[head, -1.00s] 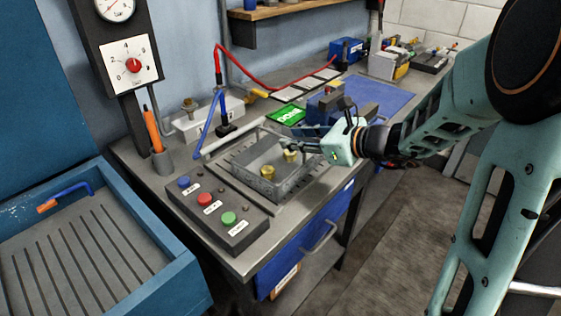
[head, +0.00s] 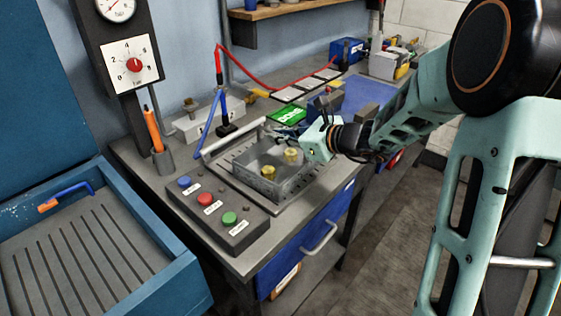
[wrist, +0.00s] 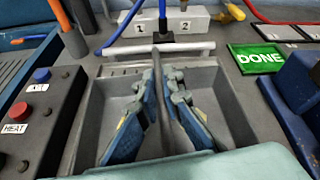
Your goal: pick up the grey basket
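The grey basket (head: 287,186) is an open metal box on the bench, with two brass pieces (head: 268,172) inside it. My gripper (head: 300,152) reaches in from the right, over the basket's back right side; its fingertips are hard to see there. In the wrist view my gripper (wrist: 160,75) shows blue-grey fingers close together over the basket (wrist: 95,120). A thin grey strip lies between them. I cannot tell whether they touch it. The fingers hide part of the basket's inside.
A button panel (head: 215,205) stands left of the basket. A pale horizontal rod (head: 232,138) lies behind it. A green DONE sign (head: 288,115) and a blue block (wrist: 295,85) are close on the right. A blue tray (head: 95,240) is at far left.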

